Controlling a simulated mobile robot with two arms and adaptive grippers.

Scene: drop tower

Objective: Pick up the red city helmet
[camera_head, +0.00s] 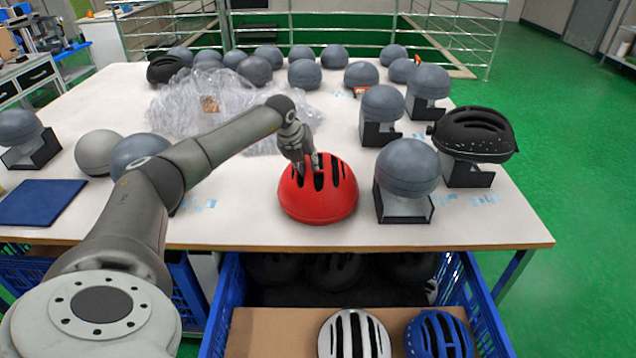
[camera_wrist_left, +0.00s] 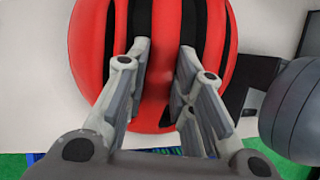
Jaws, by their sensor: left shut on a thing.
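The red city helmet (camera_head: 318,200) sits on the white table near its front edge, its dark vent slots facing up. It fills much of the left wrist view (camera_wrist_left: 88,50). My left gripper (camera_head: 308,166) reaches down onto the top of the helmet from the upper left. In the left wrist view its two fingers (camera_wrist_left: 160,85) stand apart with a red rib of the helmet between them, and the fingertips go into the vents. It is shut on the helmet. The helmet appears to rest on the table. My right gripper is not in view.
Grey headforms on dark stands (camera_head: 405,168) and a black helmet (camera_head: 474,134) stand to the right. Clear plastic wrap (camera_head: 185,105) lies behind. A blue crate (camera_head: 229,285) holding white (camera_head: 350,338) and blue (camera_head: 438,335) helmets sits below the table's front edge. Bare tabletop lies in front.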

